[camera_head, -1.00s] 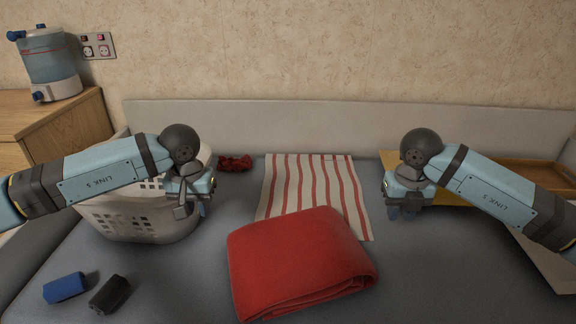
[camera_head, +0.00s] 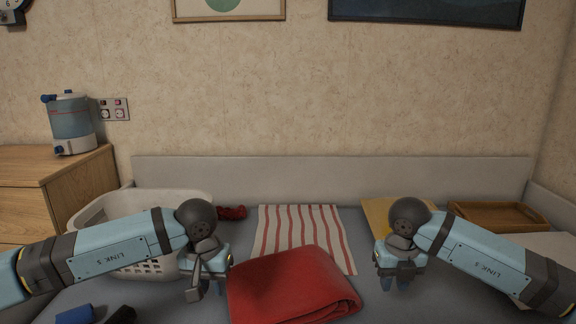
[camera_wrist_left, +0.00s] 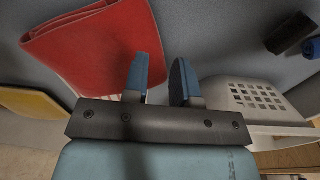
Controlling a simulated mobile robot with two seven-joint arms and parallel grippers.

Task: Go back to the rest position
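My left gripper (camera_head: 204,288) hangs fingers down over the grey table, in front of the white basket (camera_head: 150,268) and left of the folded red cloth (camera_head: 293,287). In the left wrist view its two blue fingers (camera_wrist_left: 160,80) are apart with nothing between them. My right gripper (camera_head: 396,284) hangs fingers down over the table, right of the red cloth. It appears empty, but its finger gap is too small to judge. Both arms are bent, coming in from the sides.
A striped towel (camera_head: 301,235) lies flat behind the red cloth. A dark red item (camera_head: 231,212) lies beside the basket. A yellow sheet (camera_head: 377,217) and wooden tray (camera_head: 496,215) are at back right. Blue (camera_head: 75,315) and black (camera_head: 122,315) rolls lie front left.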

